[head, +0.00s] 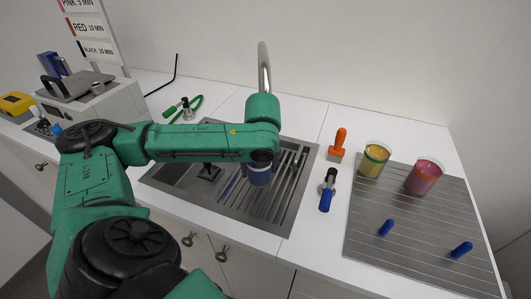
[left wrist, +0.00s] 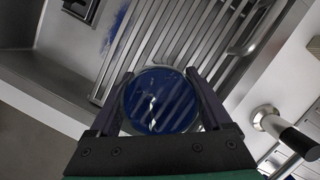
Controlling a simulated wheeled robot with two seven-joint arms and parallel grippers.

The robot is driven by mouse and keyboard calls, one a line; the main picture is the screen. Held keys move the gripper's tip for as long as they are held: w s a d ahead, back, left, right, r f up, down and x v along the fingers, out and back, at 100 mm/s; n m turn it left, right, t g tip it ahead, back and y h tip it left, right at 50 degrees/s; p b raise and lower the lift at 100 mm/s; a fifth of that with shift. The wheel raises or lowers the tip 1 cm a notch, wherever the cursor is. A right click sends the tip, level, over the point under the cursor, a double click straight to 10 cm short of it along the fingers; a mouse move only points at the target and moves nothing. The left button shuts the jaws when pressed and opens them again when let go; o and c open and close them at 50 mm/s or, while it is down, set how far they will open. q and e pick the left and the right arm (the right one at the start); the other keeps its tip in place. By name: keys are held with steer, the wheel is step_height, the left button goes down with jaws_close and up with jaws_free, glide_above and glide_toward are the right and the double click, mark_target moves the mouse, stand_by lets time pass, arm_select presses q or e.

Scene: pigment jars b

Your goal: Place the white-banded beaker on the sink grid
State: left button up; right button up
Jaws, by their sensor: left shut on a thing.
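The beaker with dark blue contents (head: 259,176) is in my left gripper, above or on the sink grid (head: 287,186); I cannot tell if it touches the bars. A pale band shows near its top in the head view. In the left wrist view, the round blue beaker (left wrist: 160,102) sits between the two fingers of my left gripper (left wrist: 159,76), which is shut on it. The grid bars (left wrist: 170,35) lie behind and beyond it. My left wrist hides the beaker's upper part in the head view. My right gripper is not in view.
The faucet (head: 264,68) rises behind the sink. Right of the sink are an orange-handled brush (head: 339,143) and a blue-handled tool (head: 327,190). A ribbed mat (head: 415,255) holds a green-banded beaker (head: 374,160), a pink beaker (head: 423,178) and two blue pieces. A blue smear (left wrist: 113,28) marks the sink.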

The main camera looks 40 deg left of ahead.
arm_select(q)
steer(key=w+f+b, duration=0.1)
steer(key=w+b, duration=0.1)
steer(key=w+a+f+b, duration=0.1)
steer(key=w+f+b, duration=0.1)
steer(key=shift+w+a+f, duration=0.15)
steer(key=shift+a+f, duration=0.05)
steer(key=shift+f, duration=0.1)
steer(key=shift+w+a+r, duration=0.1)
steer(key=shift+w+r, duration=0.05)
steer(key=o, duration=1.2)
steer(key=shift+o, duration=0.2)
